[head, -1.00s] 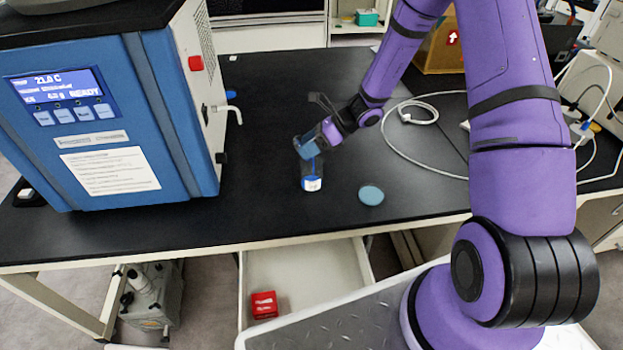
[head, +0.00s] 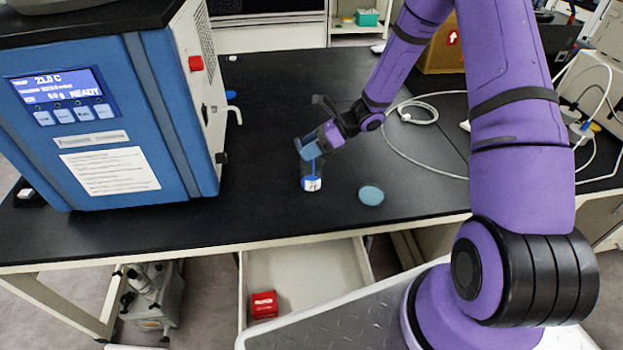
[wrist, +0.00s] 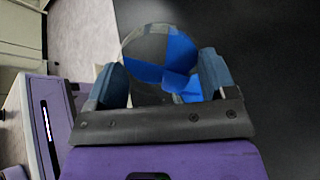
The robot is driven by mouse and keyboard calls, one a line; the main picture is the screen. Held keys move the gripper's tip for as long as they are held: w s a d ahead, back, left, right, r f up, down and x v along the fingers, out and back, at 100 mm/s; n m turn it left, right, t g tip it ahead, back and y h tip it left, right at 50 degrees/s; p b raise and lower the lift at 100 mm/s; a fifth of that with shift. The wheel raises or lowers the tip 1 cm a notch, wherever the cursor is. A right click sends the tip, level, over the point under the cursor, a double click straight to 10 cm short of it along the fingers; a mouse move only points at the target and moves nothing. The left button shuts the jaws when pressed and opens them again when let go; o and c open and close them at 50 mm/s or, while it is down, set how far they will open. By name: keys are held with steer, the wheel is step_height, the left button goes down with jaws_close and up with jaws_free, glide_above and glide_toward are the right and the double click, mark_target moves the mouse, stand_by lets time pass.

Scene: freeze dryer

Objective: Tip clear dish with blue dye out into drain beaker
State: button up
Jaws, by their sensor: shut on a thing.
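My gripper (head: 320,138) is shut on the clear dish with blue dye (wrist: 150,45), which it holds steeply tilted. In the wrist view the round clear dish sits between the two blue-grey fingers, with blue dye across part of it. In the head view the dish is mostly hidden by the fingers. Just below it, the clear drain beaker (head: 311,184) stands upright on the black bench, with a white label on its front. A blue streak runs from the dish down into the beaker.
A round blue-grey disc (head: 371,195) lies on the bench right of the beaker. The blue freeze dryer (head: 150,130) stands at left. A white cable (head: 400,160) loops behind at right. An open drawer (head: 300,275) with a red box (head: 264,304) is below the bench edge.

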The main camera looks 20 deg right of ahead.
steer(key=shift+d+f, duration=0.1)
steer(key=shift+f, duration=0.05)
stand_by(0.5)
steer(key=shift+s+d+t+y, duration=0.1)
steer(key=shift+d+y, duration=0.1)
steer(key=shift+y, duration=0.65)
steer(key=shift+d+t+y, duration=0.1)
steer(key=shift+d+y, duration=0.1)
steer(key=shift+y, duration=0.6)
steer(key=shift+s+d+t+y, duration=0.1)
steer(key=shift+d+y, duration=0.1)
steer(key=shift+y, duration=0.65)
stand_by(3.6)
steer(key=shift+w+a+r+h, duration=0.2)
steer(key=shift+a+h, duration=0.1)
steer(key=shift+h, duration=0.4)
steer(key=h, duration=0.1)
steer(key=a+h, duration=0.1)
steer(key=h, duration=0.1)
steer(key=shift+f, duration=0.1)
steer(key=shift+d+g+h, duration=0.15)
steer(key=shift+g+h, duration=0.25)
